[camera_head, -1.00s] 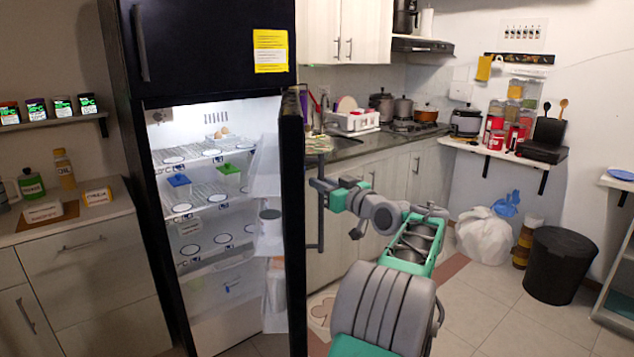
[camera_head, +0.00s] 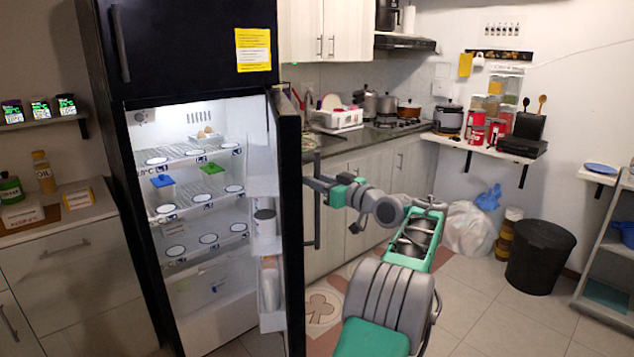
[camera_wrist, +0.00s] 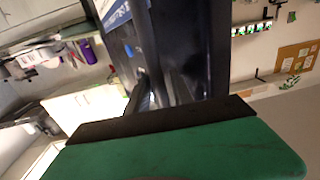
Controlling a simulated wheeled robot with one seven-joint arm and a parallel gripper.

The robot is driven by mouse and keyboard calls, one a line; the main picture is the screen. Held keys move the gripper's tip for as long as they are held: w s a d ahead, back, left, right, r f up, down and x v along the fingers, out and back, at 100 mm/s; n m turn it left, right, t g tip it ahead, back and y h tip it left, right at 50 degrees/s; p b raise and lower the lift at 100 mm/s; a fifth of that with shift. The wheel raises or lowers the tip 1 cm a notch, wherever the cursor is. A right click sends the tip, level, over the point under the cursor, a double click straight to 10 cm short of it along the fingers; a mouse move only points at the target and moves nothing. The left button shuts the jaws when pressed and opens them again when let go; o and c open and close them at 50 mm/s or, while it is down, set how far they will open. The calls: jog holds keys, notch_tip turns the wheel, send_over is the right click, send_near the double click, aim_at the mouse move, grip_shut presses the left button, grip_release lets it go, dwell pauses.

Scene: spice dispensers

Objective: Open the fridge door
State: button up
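The black fridge (camera_head: 180,50) stands left of centre in the head view. Its lower door (camera_head: 291,220) is swung well open toward me, seen nearly edge-on, with its inner shelves showing. The lit interior (camera_head: 200,215) is exposed. The dark vertical door handle (camera_head: 312,225) is on the door's right-hand face. My gripper (camera_head: 312,184) is at the handle's upper part, reached from the right. In the wrist view, one green finger with a dark pad (camera_wrist: 160,120) lies across the dark handle bar (camera_wrist: 140,97). The other finger is hidden, so the grip is unclear.
A wooden cabinet (camera_head: 70,255) stands left of the fridge. Counter cabinets (camera_head: 370,165) run behind my arm. A black bin (camera_head: 540,258) and white bag (camera_head: 468,230) are at the right. Tiled floor (camera_head: 500,315) is clear in the right foreground.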

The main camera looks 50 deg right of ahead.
jog(key=shift+o, duration=0.9)
jog(key=shift+s, duration=0.1)
jog(key=s+a, duration=0.1)
jog(key=s, duration=0.6)
jog(key=shift+s+a+b, duration=0.15)
jog(key=shift+s+b, duration=0.15)
jog(key=shift+b, duration=0.1)
